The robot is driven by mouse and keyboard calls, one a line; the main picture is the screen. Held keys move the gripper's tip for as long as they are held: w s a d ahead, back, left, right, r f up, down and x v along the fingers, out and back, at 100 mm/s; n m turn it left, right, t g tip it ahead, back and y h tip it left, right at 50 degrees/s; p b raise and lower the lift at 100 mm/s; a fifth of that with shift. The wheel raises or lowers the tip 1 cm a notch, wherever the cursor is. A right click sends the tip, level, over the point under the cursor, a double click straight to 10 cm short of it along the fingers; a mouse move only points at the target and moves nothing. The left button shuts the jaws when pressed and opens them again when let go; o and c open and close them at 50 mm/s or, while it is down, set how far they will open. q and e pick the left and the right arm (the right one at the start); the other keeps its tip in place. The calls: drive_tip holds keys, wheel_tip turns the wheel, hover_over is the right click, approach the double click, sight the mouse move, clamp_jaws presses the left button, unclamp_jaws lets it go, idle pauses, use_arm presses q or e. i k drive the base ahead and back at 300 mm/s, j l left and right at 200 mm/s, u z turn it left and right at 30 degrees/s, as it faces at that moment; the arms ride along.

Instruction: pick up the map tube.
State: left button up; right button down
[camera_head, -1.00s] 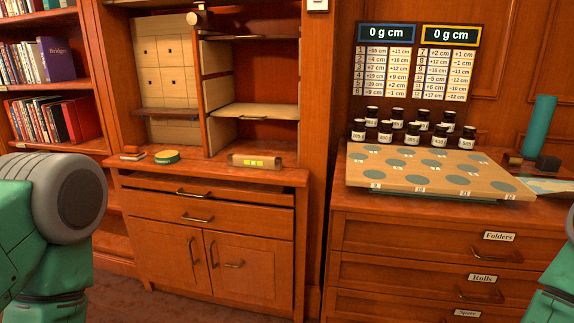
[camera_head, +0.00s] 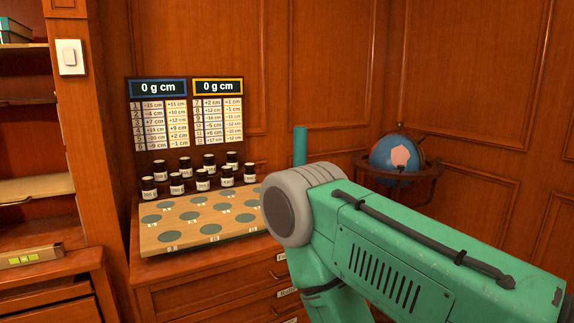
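A slim upright teal tube (camera_head: 300,146), which looks like the map tube, stands at the back right of the drawer cabinet's top (camera_head: 150,269). Only its upper part shows. Its lower part is hidden behind my green right arm, which crosses the right half of the view. Neither of my grippers is in view, so I see nothing of what they hold.
A wooden board with grey-green discs (camera_head: 207,233) lies on the cabinet, with several small dark jars (camera_head: 209,160) behind it. A score panel (camera_head: 186,115) hangs above. A globe (camera_head: 396,158) in a wooden stand is in the right corner. A wooden desk (camera_head: 60,262) is at left.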

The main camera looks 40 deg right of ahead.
sight(300, 134)
drive_tip(key=z, duration=1.2)
drive_tip(key=i+l, duration=0.3)
drive_tip(key=i+l+u, duration=0.15)
drive_tip(key=i+l, duration=0.15)
drive_tip(key=l, duration=0.2)
